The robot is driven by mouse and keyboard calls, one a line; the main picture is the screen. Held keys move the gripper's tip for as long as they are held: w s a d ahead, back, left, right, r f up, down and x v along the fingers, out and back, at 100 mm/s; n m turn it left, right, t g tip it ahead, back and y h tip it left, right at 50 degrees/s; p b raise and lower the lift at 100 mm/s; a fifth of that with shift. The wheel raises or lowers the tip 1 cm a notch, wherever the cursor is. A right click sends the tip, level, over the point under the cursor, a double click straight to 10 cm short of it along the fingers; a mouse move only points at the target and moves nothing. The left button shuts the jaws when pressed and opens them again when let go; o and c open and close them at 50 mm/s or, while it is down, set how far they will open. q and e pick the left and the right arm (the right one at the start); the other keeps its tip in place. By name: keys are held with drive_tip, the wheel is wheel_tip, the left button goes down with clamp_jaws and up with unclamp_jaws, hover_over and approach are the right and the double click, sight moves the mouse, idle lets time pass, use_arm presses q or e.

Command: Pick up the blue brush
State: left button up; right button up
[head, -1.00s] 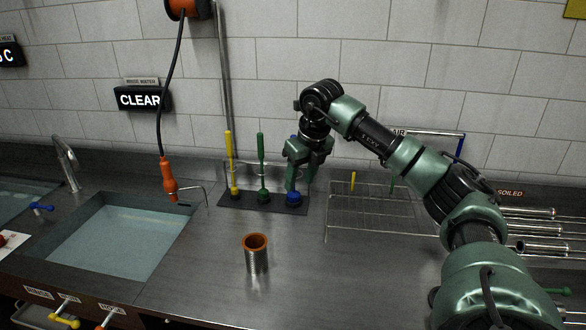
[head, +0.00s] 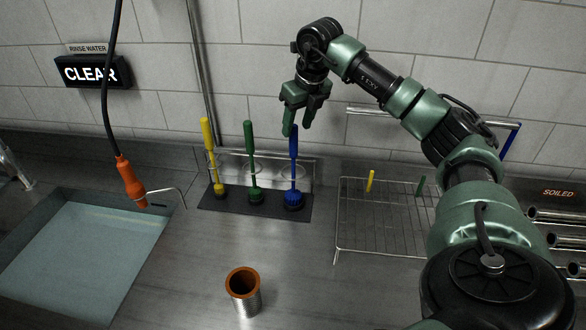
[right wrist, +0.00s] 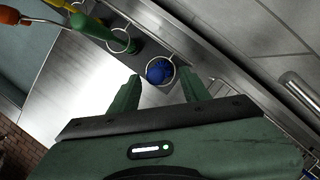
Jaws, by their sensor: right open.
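The blue brush (head: 294,165) stands upright in the rack on the dark mat, its round blue head at the bottom and its handle pointing up. My right gripper (head: 298,123) is open and empty, pointing down, with its fingertips around the level of the top of the blue handle. I cannot tell whether they touch it. In the right wrist view the blue brush (right wrist: 159,71) shows end-on inside a ring, just beyond and between the two spread fingers (right wrist: 160,92). My left gripper is out of view.
A green brush (head: 250,160) and a yellow brush (head: 211,155) stand left of the blue one. A wire rack (head: 385,215) is to the right. A metal cup (head: 244,300) stands in front. An orange hanging handle (head: 130,182) and a water basin (head: 75,250) are at left.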

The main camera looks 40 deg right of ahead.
sight(291, 144)
drive_tip(key=p+x, duration=0.1)
drive_tip(key=x, duration=0.1)
drive_tip(key=p+x, duration=0.1)
drive_tip(key=x, duration=0.1)
drive_tip(key=p+x, duration=0.2)
drive_tip(key=x, duration=0.1)
drive_tip(key=shift+s+a, duration=0.1)
drive_tip(key=shift+a, duration=0.2)
drive_tip(key=shift+f, duration=0.35)
clamp_jaws()
